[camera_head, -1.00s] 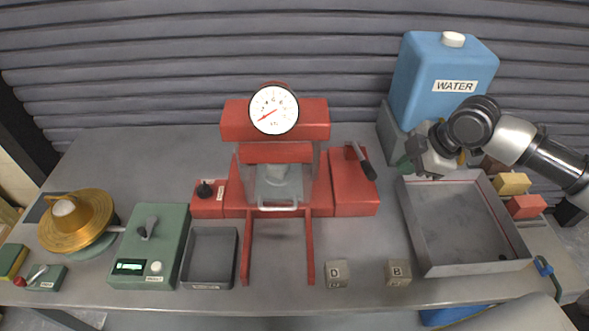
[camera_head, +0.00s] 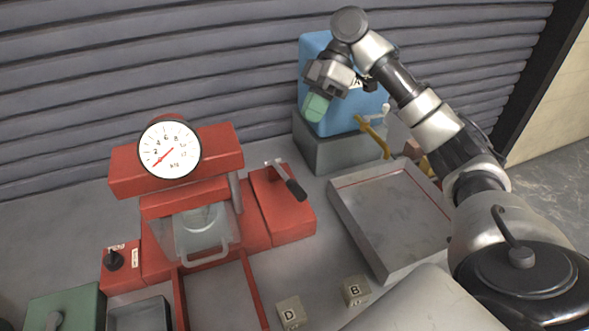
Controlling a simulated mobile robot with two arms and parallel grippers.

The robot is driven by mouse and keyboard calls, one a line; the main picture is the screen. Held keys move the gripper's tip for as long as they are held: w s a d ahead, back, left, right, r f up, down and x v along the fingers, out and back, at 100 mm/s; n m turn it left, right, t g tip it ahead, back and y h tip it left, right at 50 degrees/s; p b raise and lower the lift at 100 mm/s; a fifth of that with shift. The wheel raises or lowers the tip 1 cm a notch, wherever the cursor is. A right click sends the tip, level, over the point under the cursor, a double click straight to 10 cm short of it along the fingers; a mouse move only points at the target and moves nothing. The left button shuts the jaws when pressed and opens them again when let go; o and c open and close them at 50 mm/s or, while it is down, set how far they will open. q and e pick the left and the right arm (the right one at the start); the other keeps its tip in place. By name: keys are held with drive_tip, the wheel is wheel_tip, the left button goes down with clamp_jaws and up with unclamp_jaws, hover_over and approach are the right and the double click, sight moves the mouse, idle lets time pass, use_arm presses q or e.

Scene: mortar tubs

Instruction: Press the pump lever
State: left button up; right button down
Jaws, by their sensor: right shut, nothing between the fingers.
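The pump lever (camera_head: 291,185) has a black handle on a metal arm and stands tilted on the red pump box (camera_head: 278,213), to the right of the red press (camera_head: 180,190). My right gripper (camera_head: 315,108), with green fingertips, is shut and empty. It is up in front of the blue water tank (camera_head: 314,48), above and behind the lever in the picture and apart from it. It hides part of the tank and its label. My left gripper is out of view.
A round dial gauge (camera_head: 170,149) sits on top of the press. A grey tray (camera_head: 338,205) lies right of the pump box. Blocks D (camera_head: 291,312) and B (camera_head: 355,290) stand in front. A yellow tap handle (camera_head: 372,137) sticks out by the tank.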

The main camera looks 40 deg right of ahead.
drive_tip(key=p, duration=0.2)
hover_over(294, 181)
wheel_tip(294, 181, down, 7)
drive_tip(key=shift+r, duration=0.1)
drive_tip(key=f, duration=0.1)
drive_tip(key=s+f+p, duration=0.1)
drive_tip(key=f, duration=0.1)
drive_tip(key=shift+f, duration=0.15)
drive_tip(key=shift+s+f, duration=0.3)
drive_tip(key=shift+f, duration=0.25)
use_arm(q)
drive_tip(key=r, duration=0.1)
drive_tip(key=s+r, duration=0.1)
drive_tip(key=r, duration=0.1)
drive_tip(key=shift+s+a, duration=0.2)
use_arm(e)
drive_tip(key=shift+f, duration=0.1)
